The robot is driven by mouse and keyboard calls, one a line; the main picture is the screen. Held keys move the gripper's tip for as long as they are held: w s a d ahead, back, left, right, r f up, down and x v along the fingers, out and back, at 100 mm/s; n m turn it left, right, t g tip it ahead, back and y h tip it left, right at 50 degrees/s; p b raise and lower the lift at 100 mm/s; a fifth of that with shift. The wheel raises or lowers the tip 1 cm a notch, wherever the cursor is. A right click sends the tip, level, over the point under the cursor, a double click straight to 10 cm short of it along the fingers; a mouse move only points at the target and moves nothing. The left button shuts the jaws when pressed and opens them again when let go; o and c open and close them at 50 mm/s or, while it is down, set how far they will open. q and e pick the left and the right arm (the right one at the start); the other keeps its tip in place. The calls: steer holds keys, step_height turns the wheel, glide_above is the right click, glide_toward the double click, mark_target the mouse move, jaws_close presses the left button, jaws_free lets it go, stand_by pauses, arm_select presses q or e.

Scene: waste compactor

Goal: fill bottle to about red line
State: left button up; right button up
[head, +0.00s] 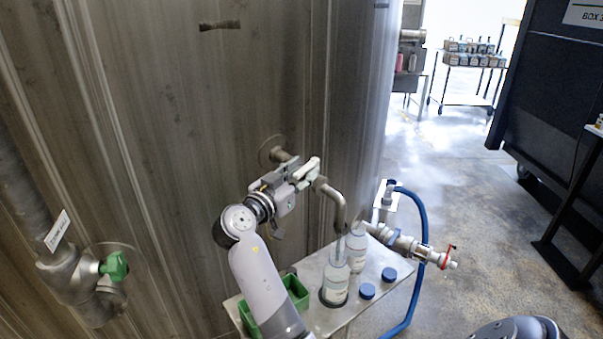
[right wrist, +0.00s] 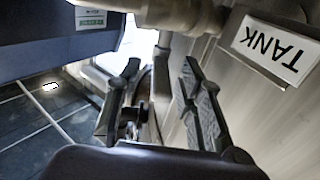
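A translucent white bottle (head: 335,284) stands upright and uncapped on a small metal shelf (head: 325,318), below the curved spout (head: 338,205) of the tank tap. Its liquid level and a red line are too small to make out. A second similar bottle (head: 356,246) stands just behind it. My right gripper (head: 304,174) is at the tap's valve on the tank wall. My left gripper is not in view.
Two blue caps (head: 367,291) lie right of the bottle. A green bin (head: 296,291) is partly hidden behind my right arm. A side valve with a red handle (head: 450,249) and a blue hose (head: 424,243) are at the right. A green-handled valve (head: 114,267) is at the left.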

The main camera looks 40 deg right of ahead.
step_height(320, 180, up, 10)
stand_by(0.6)
steer(key=shift+a+f, duration=0.1)
stand_by(0.3)
